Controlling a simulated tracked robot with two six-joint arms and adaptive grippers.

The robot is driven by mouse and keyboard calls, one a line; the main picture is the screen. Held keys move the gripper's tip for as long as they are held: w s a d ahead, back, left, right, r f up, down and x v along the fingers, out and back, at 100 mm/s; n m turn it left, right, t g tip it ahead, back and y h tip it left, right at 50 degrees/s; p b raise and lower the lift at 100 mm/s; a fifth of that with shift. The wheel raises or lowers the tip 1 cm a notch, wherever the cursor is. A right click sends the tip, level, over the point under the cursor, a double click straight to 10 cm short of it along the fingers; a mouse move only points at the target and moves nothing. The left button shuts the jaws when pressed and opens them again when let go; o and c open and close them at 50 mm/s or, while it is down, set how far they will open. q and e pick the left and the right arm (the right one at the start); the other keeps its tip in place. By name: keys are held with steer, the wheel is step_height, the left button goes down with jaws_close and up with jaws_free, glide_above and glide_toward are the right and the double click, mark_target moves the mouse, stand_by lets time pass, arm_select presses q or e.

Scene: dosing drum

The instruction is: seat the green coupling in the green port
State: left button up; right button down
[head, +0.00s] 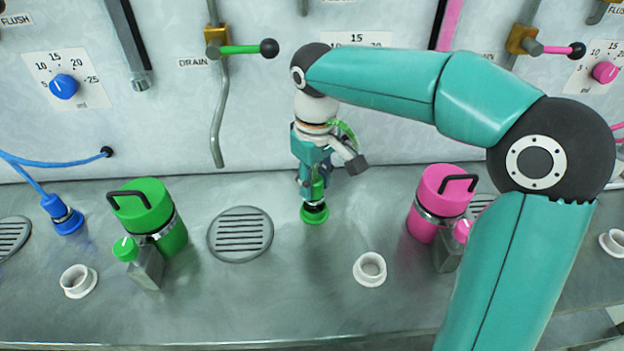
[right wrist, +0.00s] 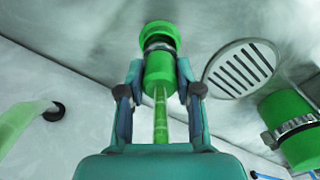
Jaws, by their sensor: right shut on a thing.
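My right gripper (head: 313,187) points down at the middle of the steel counter. It is shut on the green coupling (head: 318,190), which is partly hidden by the fingers in the head view. In the right wrist view the coupling (right wrist: 159,72) sits between the two fingers, with its green hose (right wrist: 160,116) running back toward the palm. The green port (head: 314,215) is a green ring on the counter directly below the coupling. The port also shows in the right wrist view (right wrist: 160,31). The coupling's end is at the port's mouth; I cannot tell how deep it sits. My left gripper is out of view.
A green canister (head: 171,235) and small green-capped bottle (head: 147,268) stand left of a round drain grate (head: 240,246). A pink canister (head: 424,224) stands to the right. White cups (head: 370,269) sit in front. A green drain lever (head: 240,49) juts from the back panel.

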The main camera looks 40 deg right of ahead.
steer(key=shift+f, duration=0.2)
stand_by(0.4)
steer(key=shift+f+b, duration=0.5)
steer(key=shift+f, duration=0.1)
steer(key=c, duration=0.7)
jaws_free()
step_height(320, 180, up, 7)
steer(key=p, duration=0.6)
steer(key=shift+s+p, duration=0.15)
steer(key=shift+p, duration=0.2)
